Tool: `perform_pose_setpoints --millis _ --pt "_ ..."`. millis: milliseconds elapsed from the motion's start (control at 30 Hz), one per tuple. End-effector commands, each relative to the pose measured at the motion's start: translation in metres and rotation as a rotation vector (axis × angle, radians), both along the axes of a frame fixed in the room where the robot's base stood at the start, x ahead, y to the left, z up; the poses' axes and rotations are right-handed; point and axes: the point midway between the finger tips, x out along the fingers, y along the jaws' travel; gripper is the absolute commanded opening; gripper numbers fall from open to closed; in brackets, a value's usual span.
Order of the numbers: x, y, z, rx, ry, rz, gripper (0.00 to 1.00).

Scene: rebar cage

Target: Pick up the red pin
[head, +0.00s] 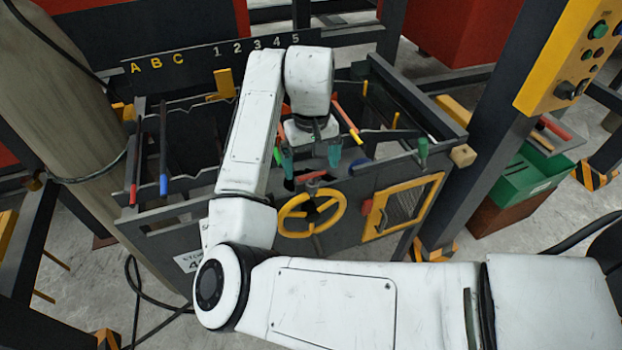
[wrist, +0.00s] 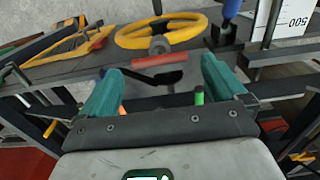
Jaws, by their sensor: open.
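A short red cylinder (head: 311,176), which looks like the red pin, lies crosswise at the cage's front edge, just above the yellow handwheel. In the wrist view the red pin (wrist: 160,62) shows between the teal fingers, beyond their tips, with a dark slot beside it. My gripper (head: 311,158) is open and empty over the front rail, its fingers to either side of the pin. The same open gripper (wrist: 161,70) fills the lower wrist view. I cannot tell how far the tips are from the pin. A dark rod with a red end (head: 133,193) stands at the cage's left.
The yellow handwheel (head: 312,232) and a yellow-framed mesh panel (head: 437,190) are on the cage front. A green handle (head: 422,148) stands right of my gripper. A blue-ended rod (head: 163,185) is at left. An orange rod (head: 345,116) and a green tip (wrist: 199,95) are close to the fingers.

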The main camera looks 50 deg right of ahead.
Motion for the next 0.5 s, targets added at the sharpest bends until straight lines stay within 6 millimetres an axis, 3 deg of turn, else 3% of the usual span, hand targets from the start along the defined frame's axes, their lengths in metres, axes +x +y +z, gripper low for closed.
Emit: perform_pose_setpoints --millis 300,500 --pt "-0.005 0.005 -0.040 0.001 0.002 0.001 0.98" --pt "-0.005 0.005 -0.050 -0.001 0.001 0.001 0.98"
